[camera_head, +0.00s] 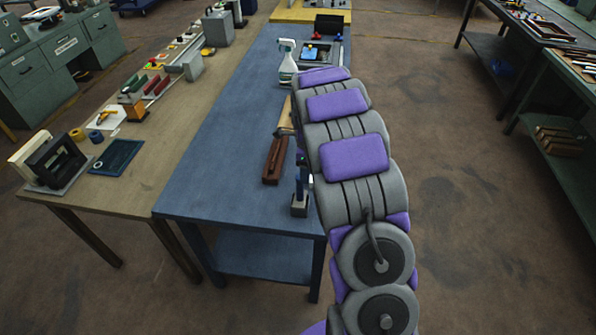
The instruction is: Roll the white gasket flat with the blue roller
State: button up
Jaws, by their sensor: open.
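A blue upright thing (301,177), which may be the blue roller, stands in a small grey block (299,206) near the front right of the blue table (225,165). My grey and purple arm partly covers it. I cannot make out the white gasket. A tan board (285,119) shows only its left part beside my arm, and whatever lies to its right is hidden. My arm reaches forward along the table's right side. My gripper is hidden behind my own arm links, so I cannot see where it is relative to the roller.
A long brown block (275,160) lies left of the blue thing. A spray bottle (287,62) and a device with a blue screen (313,52) stand farther back. A wooden table (165,150) with several items adjoins on the left. The blue table's front left is clear.

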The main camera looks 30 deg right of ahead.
aim_at(300, 188)
jog(key=a+f, duration=0.2)
jog(key=a+f+b, duration=0.1)
jog(key=a+f, duration=0.1)
jog(key=shift+a+f+b, duration=0.15)
jog(key=shift+f+b, duration=0.1)
jog(key=shift+b, duration=0.05)
jog(key=d+f, duration=0.3)
jog(key=d, duration=0.1)
jog(key=shift+f, duration=0.35)
jog(key=a, duration=0.2)
jog(key=shift+a+r, duration=0.15)
jog(key=shift+a, duration=0.2)
jog(key=shift+s+a, duration=0.1)
jog(key=shift+a, duration=0.3)
jog(key=shift+c, duration=1.3)
jog(key=shift+d+f, duration=0.2)
jog(key=shift+d, duration=0.95)
jog(key=c, duration=0.4)
jog(key=shift+d, duration=0.15)
jog(key=shift+c, duration=1.7)
jog(key=shift+a, duration=0.7)
grip_shut()
jog(key=shift+d, duration=0.1)
jog(key=shift+d, duration=0.2)
